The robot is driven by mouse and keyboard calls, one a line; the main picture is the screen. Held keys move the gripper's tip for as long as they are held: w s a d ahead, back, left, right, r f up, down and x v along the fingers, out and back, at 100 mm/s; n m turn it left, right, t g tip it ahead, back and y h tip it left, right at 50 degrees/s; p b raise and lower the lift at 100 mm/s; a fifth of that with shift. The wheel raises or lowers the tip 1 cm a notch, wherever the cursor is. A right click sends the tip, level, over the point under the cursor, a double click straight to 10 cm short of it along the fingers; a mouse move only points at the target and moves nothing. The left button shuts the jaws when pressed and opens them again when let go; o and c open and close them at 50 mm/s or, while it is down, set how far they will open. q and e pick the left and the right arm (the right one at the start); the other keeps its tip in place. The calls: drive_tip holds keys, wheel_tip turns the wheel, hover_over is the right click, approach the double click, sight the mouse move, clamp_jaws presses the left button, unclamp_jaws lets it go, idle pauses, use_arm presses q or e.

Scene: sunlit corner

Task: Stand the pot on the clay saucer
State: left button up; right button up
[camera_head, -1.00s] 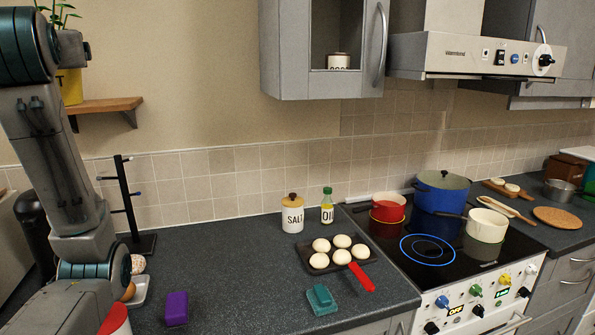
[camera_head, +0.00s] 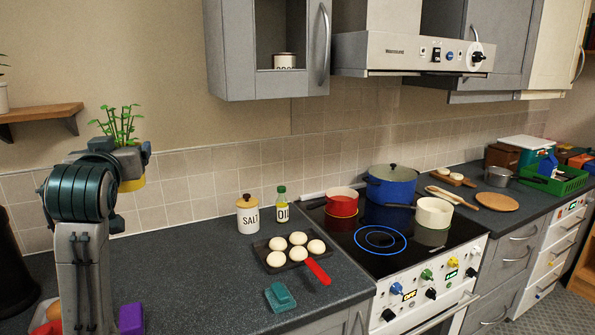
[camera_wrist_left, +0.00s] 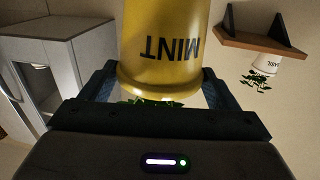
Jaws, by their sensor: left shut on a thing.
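The yellow pot with green mint leaves (camera_head: 132,184) is at the left in the head view, in front of the tiled wall and apart from the shelf. My left gripper (camera_head: 136,163) is shut on it and hides most of it. In the left wrist view the pot (camera_wrist_left: 160,45) shows its MINT label upside down between the fingers of my left gripper (camera_wrist_left: 158,90). I cannot clearly make out a clay saucer. A flat round tan disc (camera_head: 497,202) lies on the counter right of the hob, but I cannot tell what it is. My right gripper is out of view.
A salt jar (camera_head: 248,218), an oil bottle (camera_head: 282,205) and a tray of white balls (camera_head: 268,264) stand on the counter. A purple block (camera_head: 131,318) and a teal object (camera_head: 280,297) lie nearer. A wooden shelf (camera_head: 40,112) is at left; pans occupy the hob.

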use_arm(q)
drive_tip(key=s+d+f+m+t+h, duration=0.15)
drive_tip(key=d+f+h, duration=0.35)
drive_tip(key=f, duration=0.7)
drive_tip(key=d+f+m+h, duration=0.25)
drive_tip(key=d+f, duration=0.45)
drive_tip(key=f, duration=0.5)
drive_tip(key=s+d+f+y, duration=0.1)
drive_tip(key=s+d+f, duration=0.3)
drive_tip(key=s+f, duration=1.1)
drive_tip(key=shift+s+d+f, duration=0.15)
drive_tip(key=shift+s+f, duration=0.15)
drive_tip(key=shift+f, duration=0.15)
